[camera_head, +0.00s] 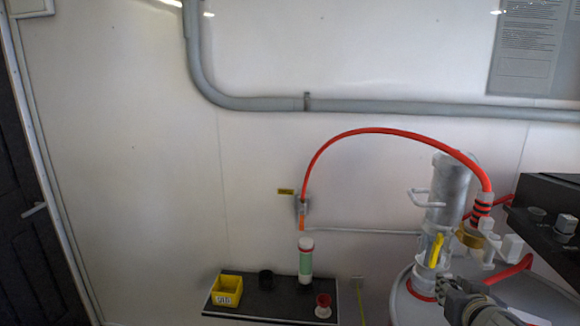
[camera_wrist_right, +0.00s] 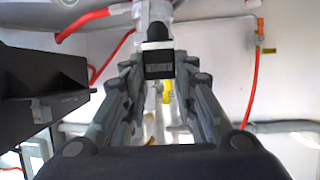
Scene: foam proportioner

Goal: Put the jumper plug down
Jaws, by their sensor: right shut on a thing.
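My right gripper (camera_head: 450,286) is low at the right in the head view, in front of the grey and white drum. In the right wrist view the fingers of the right gripper (camera_wrist_right: 160,76) are closed in on a small black block with a pale label (camera_wrist_right: 158,68), which I take to be the jumper plug. It sits between the fingertips, with a pale cylindrical part just beyond it. In the head view I cannot make out the held plug. My left gripper is not in view.
A red hose (camera_head: 385,131) arches to the pump column (camera_head: 447,190). A black box (camera_head: 550,205) is close at right.

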